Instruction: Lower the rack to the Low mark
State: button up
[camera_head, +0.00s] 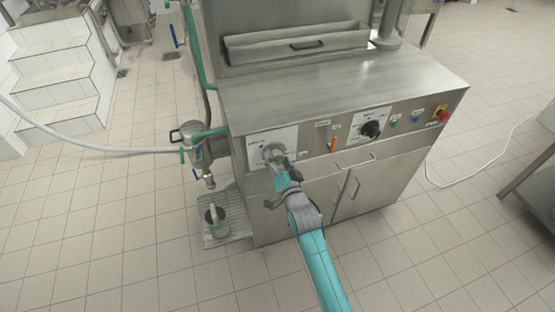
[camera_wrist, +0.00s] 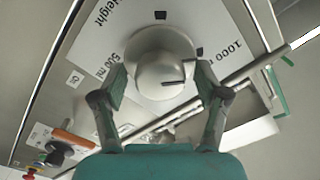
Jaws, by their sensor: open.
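The left control panel (camera_head: 262,142) is a white plate on the front of the steel machine. In the wrist view, it carries the printed words Height, 500 ml and 1000 ml, the last partly cut off. A round silver knob (camera_wrist: 162,60) with a dark pointer line sits on it. My gripper (camera_head: 281,160) is at this panel in the head view. In the wrist view my gripper (camera_wrist: 160,85) is open, one finger on each side of the knob; I cannot tell whether they touch it. The slotted rack (camera_head: 238,229) stands low at the machine's left, under the spout (camera_head: 210,183). No Low mark is readable.
A grey cup (camera_head: 215,221) stands on the rack. Right of the left panel are an orange lever (camera_head: 332,145), a black knob (camera_head: 371,130), coloured buttons and a red emergency button (camera_head: 443,116). Cabinet doors (camera_head: 349,187) with handles lie below. The floor in front is clear.

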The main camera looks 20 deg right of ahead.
jog(key=c, duration=1.2)
jog(key=shift+o, duration=0.2)
jog(key=shift+n, duration=0.3)
jog(key=n, duration=1.2)
jog(key=shift+n, duration=1.7)
